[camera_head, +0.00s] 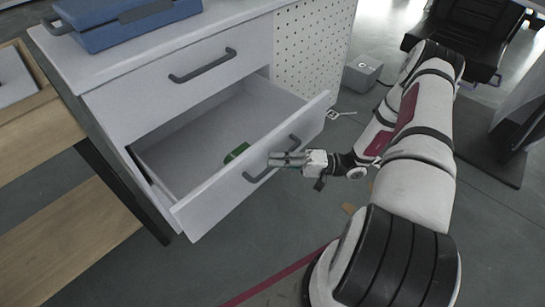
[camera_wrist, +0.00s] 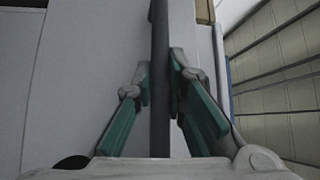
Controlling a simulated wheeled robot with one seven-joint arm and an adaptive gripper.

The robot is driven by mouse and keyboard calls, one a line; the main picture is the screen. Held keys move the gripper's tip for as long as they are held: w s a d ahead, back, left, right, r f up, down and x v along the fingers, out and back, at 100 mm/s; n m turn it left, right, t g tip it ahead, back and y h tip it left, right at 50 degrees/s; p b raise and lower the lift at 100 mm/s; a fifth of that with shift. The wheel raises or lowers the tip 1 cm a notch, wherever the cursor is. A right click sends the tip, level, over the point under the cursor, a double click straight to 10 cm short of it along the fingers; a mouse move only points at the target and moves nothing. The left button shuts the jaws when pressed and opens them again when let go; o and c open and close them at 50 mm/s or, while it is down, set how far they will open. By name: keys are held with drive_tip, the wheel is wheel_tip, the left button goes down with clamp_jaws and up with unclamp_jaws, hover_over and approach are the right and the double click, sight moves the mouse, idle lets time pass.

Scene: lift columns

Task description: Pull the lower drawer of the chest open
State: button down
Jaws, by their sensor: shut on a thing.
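The white chest (camera_head: 110,100) stands at the left in the head view, with its upper drawer shut. Its lower drawer (camera_head: 222,207) is pulled well out, and its inside shows. My gripper (camera_head: 275,160) is at the dark bar handle (camera_head: 254,177) on the lower drawer's front. In the wrist view, the two teal-padded fingers of my gripper (camera_wrist: 160,90) are closed on either side of the dark handle bar (camera_wrist: 159,60). A small green thing (camera_head: 236,152) lies inside the lower drawer.
A blue case (camera_head: 130,22) sits on top of the chest. A wooden shelf unit (camera_head: 40,130) stands close at the left. A grey box (camera_head: 362,74) and a black chair (camera_head: 470,35) are behind. Grey floor (camera_head: 215,265) is free in front of the drawer.

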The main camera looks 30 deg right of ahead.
drive_tip(key=shift+d+f, duration=0.1)
drive_tip(key=shift+d, duration=0.05)
drive_tip(key=c, duration=1.6)
unclamp_jaws()
drive_tip(key=v, duration=1.2)
